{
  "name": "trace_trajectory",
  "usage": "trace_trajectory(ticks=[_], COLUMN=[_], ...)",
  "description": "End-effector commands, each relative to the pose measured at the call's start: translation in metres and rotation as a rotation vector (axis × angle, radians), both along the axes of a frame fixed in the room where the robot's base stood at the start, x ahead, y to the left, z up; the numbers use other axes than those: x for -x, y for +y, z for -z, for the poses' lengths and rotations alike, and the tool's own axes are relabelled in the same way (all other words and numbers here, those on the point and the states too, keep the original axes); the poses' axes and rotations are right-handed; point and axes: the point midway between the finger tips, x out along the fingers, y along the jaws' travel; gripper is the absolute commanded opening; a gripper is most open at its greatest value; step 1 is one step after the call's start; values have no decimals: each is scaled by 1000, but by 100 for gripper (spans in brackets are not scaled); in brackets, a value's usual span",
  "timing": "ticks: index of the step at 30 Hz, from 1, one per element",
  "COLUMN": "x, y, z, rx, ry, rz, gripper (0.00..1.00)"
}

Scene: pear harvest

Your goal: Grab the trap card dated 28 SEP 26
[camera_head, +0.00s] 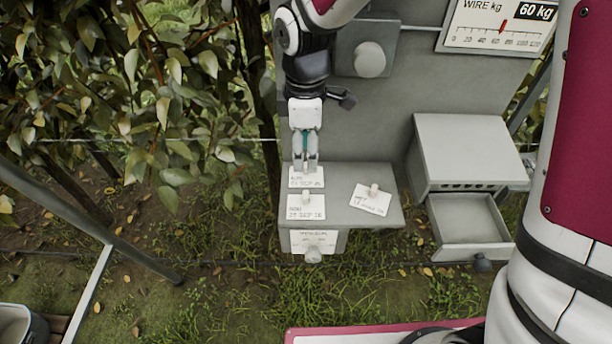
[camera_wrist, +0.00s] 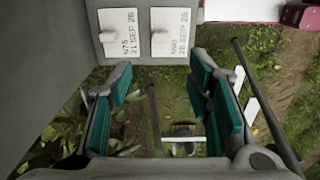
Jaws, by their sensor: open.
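The trap card that reads 28 SEP 26 (camera_head: 296,213) lies at the front left of the grey shelf (camera_head: 345,178), with a pale knob on it. In the wrist view this card (camera_wrist: 182,47) is at the upper right. A second card (camera_head: 299,183), reading 21 SEP 26 in the wrist view (camera_wrist: 128,52), lies just behind it. A third card (camera_head: 362,203) lies tilted to the right; its date is too small to read surely. My gripper (camera_head: 306,164) is open and empty, over the back of the second card. In the wrist view its teal-padded fingers (camera_wrist: 160,80) are spread apart below both cards.
A small grey cabinet (camera_head: 465,150) with an open drawer (camera_head: 468,222) stands to the right. A labelled panel with a knob (camera_head: 313,255) hangs below the shelf front. A gauge board (camera_head: 500,25) is behind. Leaves and a wire are on the left.

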Motion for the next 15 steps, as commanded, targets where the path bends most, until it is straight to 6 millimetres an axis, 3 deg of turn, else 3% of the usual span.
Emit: trace_trajectory(ticks=[15], x=[1], y=[1], z=[79], rx=[2], ry=[5], rz=[-6], gripper=[46])
